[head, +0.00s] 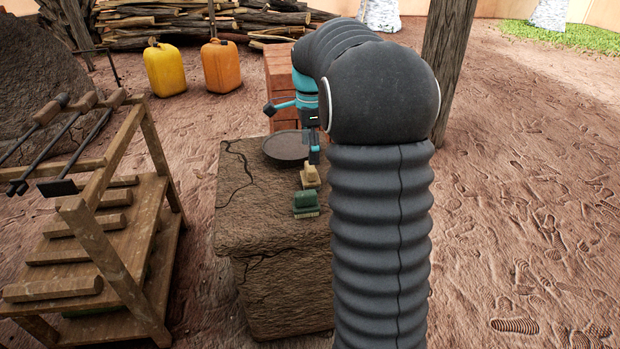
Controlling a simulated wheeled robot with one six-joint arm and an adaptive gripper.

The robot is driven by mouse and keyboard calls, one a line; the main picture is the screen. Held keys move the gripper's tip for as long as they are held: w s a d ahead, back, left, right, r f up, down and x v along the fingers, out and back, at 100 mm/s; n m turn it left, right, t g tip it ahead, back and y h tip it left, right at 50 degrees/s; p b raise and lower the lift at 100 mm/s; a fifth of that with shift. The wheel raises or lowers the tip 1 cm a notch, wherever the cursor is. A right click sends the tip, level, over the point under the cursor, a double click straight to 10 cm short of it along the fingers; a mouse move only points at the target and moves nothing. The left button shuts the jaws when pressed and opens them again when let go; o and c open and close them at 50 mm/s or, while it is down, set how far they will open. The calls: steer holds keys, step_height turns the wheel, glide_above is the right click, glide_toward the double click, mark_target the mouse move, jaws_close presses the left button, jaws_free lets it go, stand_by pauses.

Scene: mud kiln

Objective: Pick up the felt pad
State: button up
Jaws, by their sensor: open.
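I cannot make out a thing that is surely the felt pad. A dark round flat disc (284,149) with a raised rim lies on top of the cracked mud block (255,205). A small beige block-like item (310,178) and a dark green one with a pale bristle-like lower edge (305,202) sit in front of the disc. My gripper (291,132), teal and black, is open above the disc, with one finger reaching left and the other pointing down near the disc's right edge. It appears empty. My arm hides the block's right side.
A wooden rack (110,245) with several long-handled tools stands at left, close to the block. Behind are a yellow jerrycan (165,68), an orange one (222,66), stacked bricks (283,75) and a log pile (190,22). A wooden post (452,60) stands right; ground beyond is open.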

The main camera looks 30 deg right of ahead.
mark_target(310, 175)
steer(key=shift+s+a+f, duration=0.1)
steer(key=shift+f, duration=2.7)
steer(key=c, duration=1.3)
